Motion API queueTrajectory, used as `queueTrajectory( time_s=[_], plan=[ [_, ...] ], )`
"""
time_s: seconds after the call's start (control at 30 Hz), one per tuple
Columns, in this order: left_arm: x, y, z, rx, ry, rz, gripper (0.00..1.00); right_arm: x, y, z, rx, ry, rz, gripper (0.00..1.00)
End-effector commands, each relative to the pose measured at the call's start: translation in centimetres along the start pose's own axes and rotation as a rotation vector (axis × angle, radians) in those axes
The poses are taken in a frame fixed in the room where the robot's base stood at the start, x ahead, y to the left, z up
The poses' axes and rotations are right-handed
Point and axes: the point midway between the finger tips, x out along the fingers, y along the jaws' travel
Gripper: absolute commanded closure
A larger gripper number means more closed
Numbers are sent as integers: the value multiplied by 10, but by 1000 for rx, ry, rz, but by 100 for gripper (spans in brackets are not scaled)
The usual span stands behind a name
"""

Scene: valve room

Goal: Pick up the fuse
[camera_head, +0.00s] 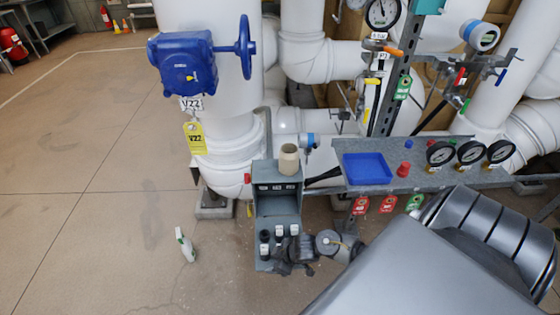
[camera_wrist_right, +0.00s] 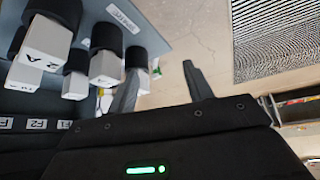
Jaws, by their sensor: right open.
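Several fuses, white blocks with black caps, stand in the lower part of a grey box (camera_head: 262,206) in the head view. In the right wrist view one fuse (camera_wrist_right: 43,50) marked "2 A" is at upper left, a second fuse (camera_wrist_right: 105,66) is right of it. A third fuse (camera_wrist_right: 138,58) is nearest my right gripper (camera_wrist_right: 161,84), partly behind its left finger. My right gripper, also in the head view (camera_head: 284,268), is open over the lower end of the box and partly hides it. No fuse is clearly held. My left gripper is out of view.
A beige cylinder (camera_head: 288,159) stands on top of the box. A grey shelf (camera_head: 440,178) to the right carries a blue tray (camera_head: 367,168) and gauges (camera_head: 470,152). White pipes stand behind. A spray bottle (camera_head: 185,245) is on the open floor at left.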

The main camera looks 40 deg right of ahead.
Motion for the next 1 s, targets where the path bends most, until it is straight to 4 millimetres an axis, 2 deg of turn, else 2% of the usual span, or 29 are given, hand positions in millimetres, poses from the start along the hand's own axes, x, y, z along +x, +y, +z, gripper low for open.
queueTrajectory(
  time_s=[0.03, 0.1, 0.17, 0.27, 0.4, 0.6, 0.77, 1.0],
  plan=[
    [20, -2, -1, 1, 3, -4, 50, 0, 4, -14, -61, 26, -6, 49],
    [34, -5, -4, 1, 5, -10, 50, -15, 11, -36, -154, 48, -25, 49],
    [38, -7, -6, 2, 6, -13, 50, -29, 22, -45, -218, 42, -56, 49],
    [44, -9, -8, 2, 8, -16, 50, -48, 42, -42, -279, -2, -109, 49],
    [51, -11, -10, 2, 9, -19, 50, -75, 69, -26, -313, -90, -159, 49],
    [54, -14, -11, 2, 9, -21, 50, -98, 86, -11, -313, -169, -186, 49],
    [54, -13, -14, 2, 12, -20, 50, -96, 86, -9, -310, -175, -190, 49],
    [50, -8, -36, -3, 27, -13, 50, -60, 80, -2, -308, -173, -189, 49]
  ],
)
